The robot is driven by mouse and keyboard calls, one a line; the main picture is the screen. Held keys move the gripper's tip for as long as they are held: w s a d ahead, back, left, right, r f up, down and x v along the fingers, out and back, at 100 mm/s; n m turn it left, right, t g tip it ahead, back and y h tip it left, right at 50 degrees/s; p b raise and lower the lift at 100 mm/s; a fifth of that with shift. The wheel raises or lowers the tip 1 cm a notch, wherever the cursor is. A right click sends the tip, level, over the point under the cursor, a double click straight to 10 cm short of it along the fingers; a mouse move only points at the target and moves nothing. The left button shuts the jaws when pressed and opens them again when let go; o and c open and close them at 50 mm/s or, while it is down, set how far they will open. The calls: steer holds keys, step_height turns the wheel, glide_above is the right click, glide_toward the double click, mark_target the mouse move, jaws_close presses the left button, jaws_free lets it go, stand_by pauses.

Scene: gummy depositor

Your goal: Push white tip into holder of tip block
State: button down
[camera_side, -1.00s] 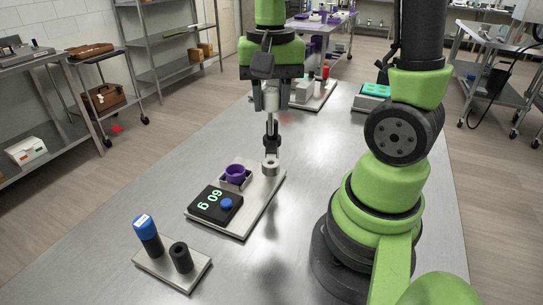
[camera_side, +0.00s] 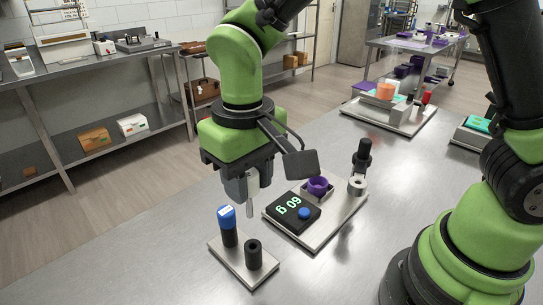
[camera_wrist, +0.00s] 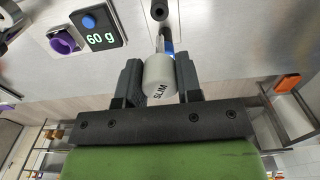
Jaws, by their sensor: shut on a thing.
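The white tip (camera_side: 251,197), marked "SLIM" in the wrist view (camera_wrist: 160,80), is held between the fingers of my gripper (camera_side: 247,187), which is shut on it. The tip points down, above the tip block (camera_side: 229,260) and apart from it. The block is a pale plate with two black posts. The left post (camera_side: 229,236) carries a blue tip (camera_side: 226,216). The right post (camera_side: 254,255) is an open black holder with nothing seen in it. In the wrist view the blue tip (camera_wrist: 168,46) shows partly behind the white tip, and the open holder (camera_wrist: 160,10) is at the top edge.
A tray (camera_side: 390,116) stands farther back.

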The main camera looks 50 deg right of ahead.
mark_target(251, 217)
steer(key=shift+f, duration=0.1)
steer(key=shift+f, duration=3.05)
steer(key=shift+f, duration=0.1)
steer(key=shift+f, duration=2.6)
steer(key=c, duration=0.7)
jaws_free()
steer(key=shift+r, duration=0.15)
